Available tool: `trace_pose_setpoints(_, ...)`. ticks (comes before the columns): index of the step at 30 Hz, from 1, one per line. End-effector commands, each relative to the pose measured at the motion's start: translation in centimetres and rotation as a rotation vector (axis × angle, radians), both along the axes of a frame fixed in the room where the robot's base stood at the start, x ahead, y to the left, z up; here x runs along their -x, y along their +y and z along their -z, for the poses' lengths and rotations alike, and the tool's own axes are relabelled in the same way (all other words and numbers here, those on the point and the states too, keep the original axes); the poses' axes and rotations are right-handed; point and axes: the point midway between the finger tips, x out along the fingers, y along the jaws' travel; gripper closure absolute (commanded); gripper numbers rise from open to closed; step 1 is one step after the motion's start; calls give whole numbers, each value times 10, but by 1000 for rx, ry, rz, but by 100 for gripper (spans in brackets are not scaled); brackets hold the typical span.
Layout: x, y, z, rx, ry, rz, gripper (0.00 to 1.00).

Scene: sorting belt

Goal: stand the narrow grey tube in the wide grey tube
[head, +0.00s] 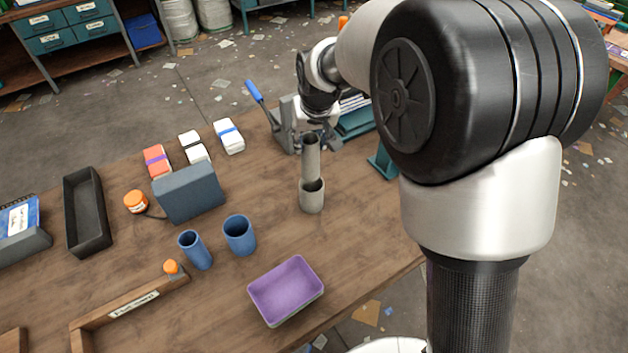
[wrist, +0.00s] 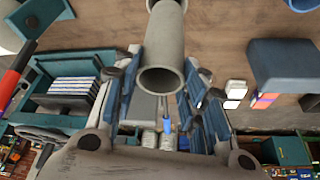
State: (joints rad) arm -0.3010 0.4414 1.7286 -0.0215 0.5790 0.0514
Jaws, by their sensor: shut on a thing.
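The narrow grey tube (head: 312,160) is upright in my gripper (head: 312,138), held near its upper end. In the wrist view the narrow tube (wrist: 163,50) lies between the two fingers of my gripper (wrist: 162,58), its open top facing the camera. The wide grey tube (head: 312,200) stands upright on the table directly below. The narrow tube's lower end overlaps the wide tube's mouth in the head view, with dark space showing beside it. I cannot tell how deep it reaches. Only part of the wide tube shows at the wrist view's top edge.
Two blue cups (head: 195,250) (head: 239,235) and a purple-lined tray (head: 286,291) stand in front. A dark blue-grey box (head: 189,193) stands left, with white and red blocks behind. A blue-handled device (head: 285,125) stands behind the tubes. Bare table surrounds the wide tube.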

Motion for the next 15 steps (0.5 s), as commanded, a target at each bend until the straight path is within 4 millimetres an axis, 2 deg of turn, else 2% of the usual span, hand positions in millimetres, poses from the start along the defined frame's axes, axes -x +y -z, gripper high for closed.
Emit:
trace_pose_setpoints(1,1,-1,19,2,4,1,76)
trace_pose_setpoints(6,0,-1,56,1,1,1,76)
trace_pose_setpoints(9,0,-1,68,1,1,1,76)
trace_pose_setpoints(15,0,-1,79,1,0,1,76)
